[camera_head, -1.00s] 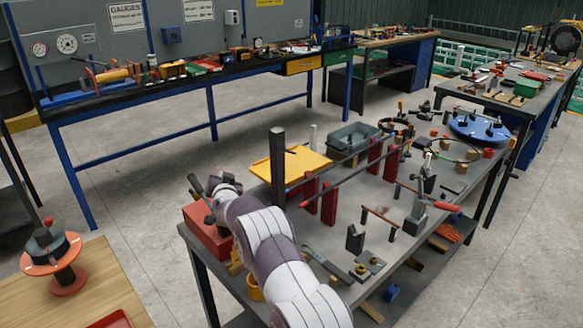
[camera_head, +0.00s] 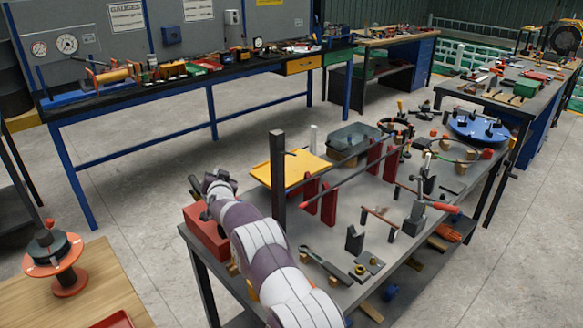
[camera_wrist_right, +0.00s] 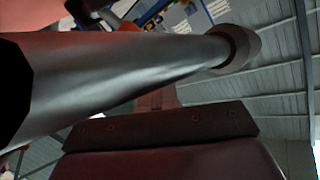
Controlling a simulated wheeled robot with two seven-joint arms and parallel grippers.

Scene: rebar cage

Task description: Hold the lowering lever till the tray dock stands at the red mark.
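The yellow tray dock (camera_head: 302,165) is beside a dark upright post (camera_head: 278,190) at the near left of the grey bench. I cannot make out a red mark on the post. A red box (camera_head: 207,236) sits at the bench's left corner. My right gripper (camera_head: 213,184) is above it, beside a short dark rod (camera_head: 194,187) that looks like the lever. In the right wrist view a grey metal bar (camera_wrist_right: 130,70) with a round end crosses close to the camera. Whether my fingers close on it is not clear. My left gripper is out of view.
Red uprights (camera_head: 328,204) carry a long bar across the grey bench (camera_head: 325,232). A reel (camera_head: 56,255) stands on a wooden table at left. Open floor lies between benches.

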